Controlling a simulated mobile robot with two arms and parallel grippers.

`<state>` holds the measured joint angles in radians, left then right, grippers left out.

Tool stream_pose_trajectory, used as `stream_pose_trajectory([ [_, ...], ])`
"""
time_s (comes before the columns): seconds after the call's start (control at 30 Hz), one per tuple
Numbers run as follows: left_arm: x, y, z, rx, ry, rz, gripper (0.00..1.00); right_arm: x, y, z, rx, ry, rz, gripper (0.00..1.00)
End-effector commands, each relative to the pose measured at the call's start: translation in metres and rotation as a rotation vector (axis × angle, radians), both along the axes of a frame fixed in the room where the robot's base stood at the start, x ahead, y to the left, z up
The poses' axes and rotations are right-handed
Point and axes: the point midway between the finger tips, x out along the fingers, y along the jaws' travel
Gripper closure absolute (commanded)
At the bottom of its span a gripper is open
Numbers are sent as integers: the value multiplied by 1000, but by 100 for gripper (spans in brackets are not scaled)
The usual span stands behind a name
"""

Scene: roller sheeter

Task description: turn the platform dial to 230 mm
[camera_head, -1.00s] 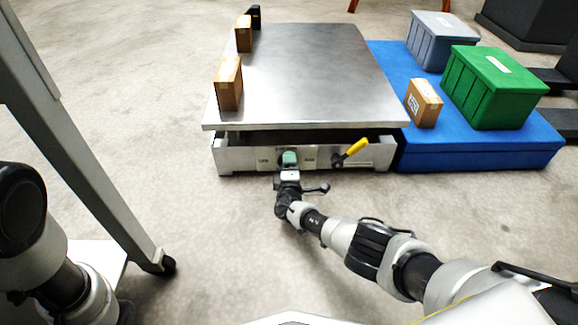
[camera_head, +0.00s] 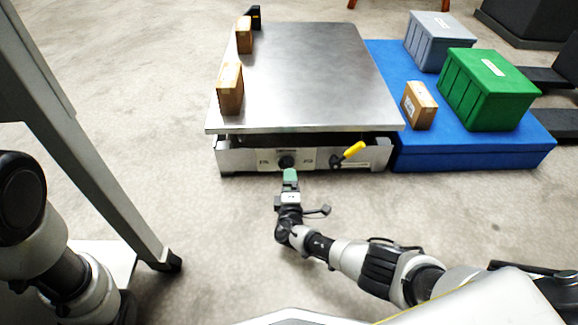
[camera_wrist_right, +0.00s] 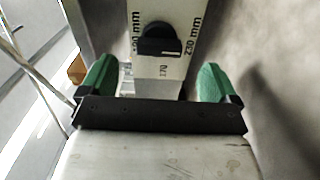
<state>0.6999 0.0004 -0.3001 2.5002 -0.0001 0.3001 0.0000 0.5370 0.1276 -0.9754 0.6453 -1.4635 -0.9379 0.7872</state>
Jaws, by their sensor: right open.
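The platform dial is a round black knob (camera_head: 287,161) on the front panel of the low metal platform (camera_head: 310,75). In the right wrist view the dial (camera_wrist_right: 158,38) shows a raised bar lying across the picture, roughly in line with the "230 mm" mark (camera_wrist_right: 191,35) on the right. My left gripper is out of view.
A yellow-handled lever (camera_head: 350,151) sits right of the dial on the panel. Cardboard boxes (camera_head: 230,88) stand on the platform's left side. A blue pallet (camera_head: 480,154) with green and grey bins is at right. The floor before the platform is clear.

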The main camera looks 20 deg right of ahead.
Motion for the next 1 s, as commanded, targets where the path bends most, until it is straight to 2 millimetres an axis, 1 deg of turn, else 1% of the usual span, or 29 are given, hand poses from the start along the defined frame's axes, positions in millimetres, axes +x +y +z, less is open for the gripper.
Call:
stream_pose_trajectory([
  [0.03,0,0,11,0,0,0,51,-10,3,4,1,2,1,8],
  [0.13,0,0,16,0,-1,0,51,-23,7,2,-1,1,1,8],
  [0.3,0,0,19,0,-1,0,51,-34,10,0,-1,0,1,8],
  [1.0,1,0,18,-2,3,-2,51,-35,10,-1,-1,0,0,8],
])
